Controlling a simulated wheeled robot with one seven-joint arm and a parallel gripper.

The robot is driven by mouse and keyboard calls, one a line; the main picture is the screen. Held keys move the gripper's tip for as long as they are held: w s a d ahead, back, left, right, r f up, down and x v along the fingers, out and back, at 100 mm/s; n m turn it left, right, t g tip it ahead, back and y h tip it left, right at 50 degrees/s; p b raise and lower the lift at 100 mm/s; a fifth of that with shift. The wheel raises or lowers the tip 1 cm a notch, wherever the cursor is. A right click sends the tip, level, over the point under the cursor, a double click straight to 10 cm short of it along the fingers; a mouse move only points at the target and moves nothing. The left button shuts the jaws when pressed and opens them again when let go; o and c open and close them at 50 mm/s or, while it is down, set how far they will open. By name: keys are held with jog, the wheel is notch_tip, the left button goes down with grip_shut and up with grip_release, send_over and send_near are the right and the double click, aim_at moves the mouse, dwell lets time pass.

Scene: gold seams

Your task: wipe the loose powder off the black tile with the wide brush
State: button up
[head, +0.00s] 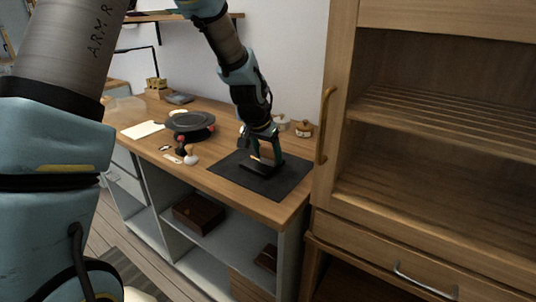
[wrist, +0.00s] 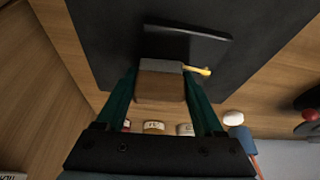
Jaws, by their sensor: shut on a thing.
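My gripper (head: 263,152) is over the dark mat on the worktop. In the wrist view its two teal fingers are shut on the wide brush (wrist: 160,87), a wooden block with a grey end. The grey end is at the near edge of the black tile (wrist: 188,34); I cannot tell whether it touches. The tile lies on the dark mat and also shows under my gripper in the head view (head: 262,169). A small yellow piece (wrist: 198,71) sticks out beside the brush's grey end. I cannot make out loose powder on the tile.
The dark mat (head: 290,181) has bare room around the tile. A round black turntable (head: 190,122), a white sheet (head: 142,130) and small items are to its left. Small pots (head: 303,128) stand behind it. A tall wooden cabinet (head: 333,190) stands close on the right.

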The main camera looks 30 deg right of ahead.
aim_at(258, 161)
jog(key=shift+a, duration=0.25)
jog(key=shift+w, duration=0.8)
jog(key=shift+w+a, duration=0.45)
jog(key=shift+a, duration=0.35)
jog(key=shift+w+d+p, duration=0.15)
jog(key=shift+w+p, duration=0.2)
jog(key=shift+w, duration=0.55)
jog(key=shift+r+p, duration=0.55)
jog(key=shift+r, duration=0.25)
